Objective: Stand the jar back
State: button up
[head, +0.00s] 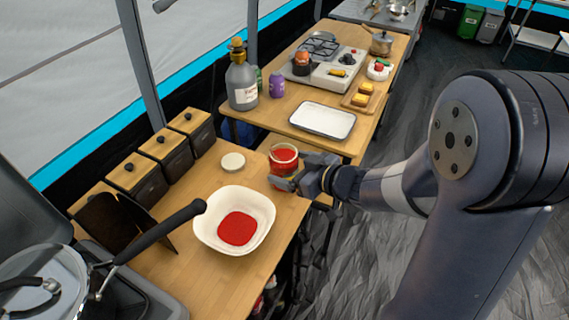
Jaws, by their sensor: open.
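A clear jar (284,157) with red contents stands upright near the right edge of the near wooden table. My gripper (289,180) reaches in from the right at the jar's lower part. Its jaws are open, with a finger in front of the jar's base; I cannot tell whether it touches the glass. A round pale lid (233,162) lies flat on the table to the left of the jar. A white bowl (207,222) in front of the jar holds a pool of red sauce (238,229).
Several dark canisters with wooden lids (189,120) line the left side. A pan handle (160,232) reaches towards the bowl. A second table behind holds a white tray (341,131), a grey jug (242,84) and a stove (338,72).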

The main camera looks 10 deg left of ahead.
jog(key=p+v, duration=0.1)
jog(key=v, duration=0.7)
jog(key=shift+s+d+r, duration=0.2)
jog(key=shift+s+d, duration=0.05)
jog(key=shift+d, duration=0.05)
jog(key=b+x, duration=0.1)
jog(key=x, duration=1.1)
jog(key=shift+w+a+b, duration=0.1)
jog(key=shift+b, duration=0.3)
